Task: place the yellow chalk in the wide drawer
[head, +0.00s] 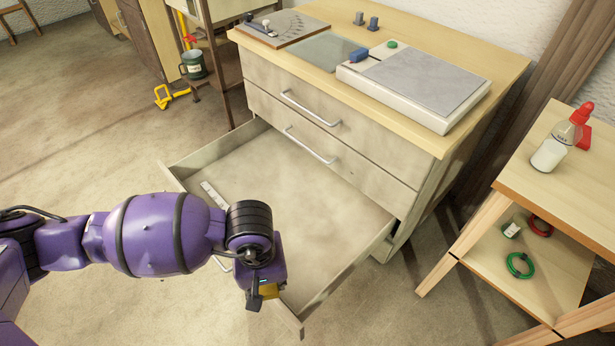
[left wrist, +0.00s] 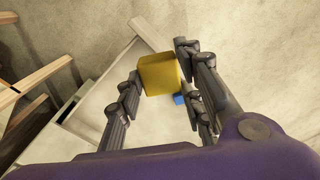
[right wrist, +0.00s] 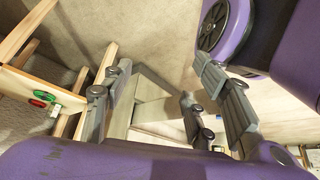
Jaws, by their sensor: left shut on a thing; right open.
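The yellow chalk (left wrist: 159,73), a blocky piece, sits between the fingers of my left gripper (head: 262,292), which is shut on it. In the head view the chalk (head: 269,290) shows small at the fingertips, over the front right part of the wide drawer (head: 310,205). The wide drawer is the lowest one and is pulled open. Whether the chalk is inside the drawer's rim or above it, I cannot tell. My right gripper (right wrist: 152,88) is open and empty in its wrist view, and out of the head view.
A pale labelled strip (head: 213,194) lies in the drawer's left part. Two shut drawers (head: 320,140) are above it. A side table (head: 540,180) with a bottle (head: 556,145) stands at right. A yellow padlock-like thing (head: 165,97) lies on the floor.

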